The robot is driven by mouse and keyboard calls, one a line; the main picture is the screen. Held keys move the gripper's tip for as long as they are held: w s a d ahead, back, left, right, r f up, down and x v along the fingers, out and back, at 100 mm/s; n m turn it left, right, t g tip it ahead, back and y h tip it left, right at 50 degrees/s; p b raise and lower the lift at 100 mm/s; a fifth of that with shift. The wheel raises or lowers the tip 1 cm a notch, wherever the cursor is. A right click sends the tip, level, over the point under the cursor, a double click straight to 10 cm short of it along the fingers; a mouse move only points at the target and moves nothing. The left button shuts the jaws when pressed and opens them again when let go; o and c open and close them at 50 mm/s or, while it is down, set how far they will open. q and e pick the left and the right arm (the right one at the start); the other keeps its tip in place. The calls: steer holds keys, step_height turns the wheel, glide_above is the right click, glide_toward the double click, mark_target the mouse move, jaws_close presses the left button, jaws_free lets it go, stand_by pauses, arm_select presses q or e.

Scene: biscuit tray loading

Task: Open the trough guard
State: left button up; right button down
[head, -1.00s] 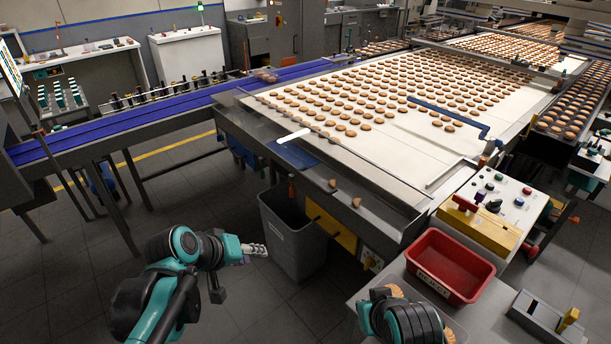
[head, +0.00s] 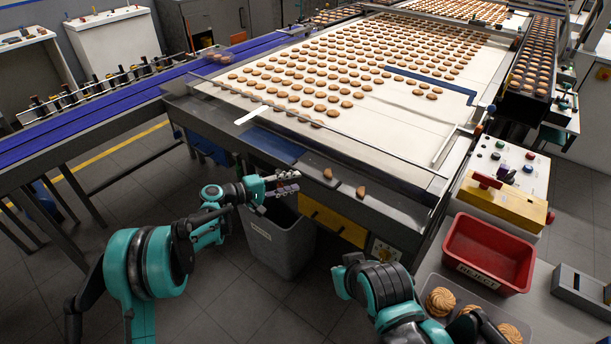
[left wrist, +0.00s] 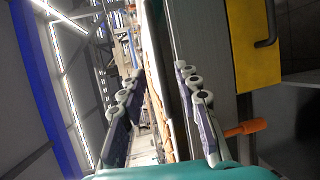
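No part is clearly marked as the trough guard. A thin rail with a white, paddle-like handle (head: 252,115) runs along the front of the biscuit belt (head: 390,136) in the head view. I cannot tell whether this is the guard. My left gripper (head: 287,183) is open and empty, above the grey bin (head: 280,240) and in front of the belt table's front edge. In the left wrist view its two fingers (left wrist: 160,105) stand apart, with the table edge seen between them. My right arm shows at the bottom, but its gripper is not visible.
A yellow panel (head: 333,218) is under the table edge; it also shows in the left wrist view (left wrist: 256,50), near an orange knob (left wrist: 246,129). Loose biscuits (head: 360,191) lie on the front ledge. A red reject tray (head: 488,253) and control box (head: 507,178) stand right.

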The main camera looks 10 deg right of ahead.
mark_target(311, 178)
arm_select(q)
steer(key=b+x, duration=0.2)
steer(key=x, duration=0.5)
steer(key=shift+d, duration=0.25)
steer(key=shift+r, duration=0.1)
steer(key=shift+c, duration=0.2)
jaws_close()
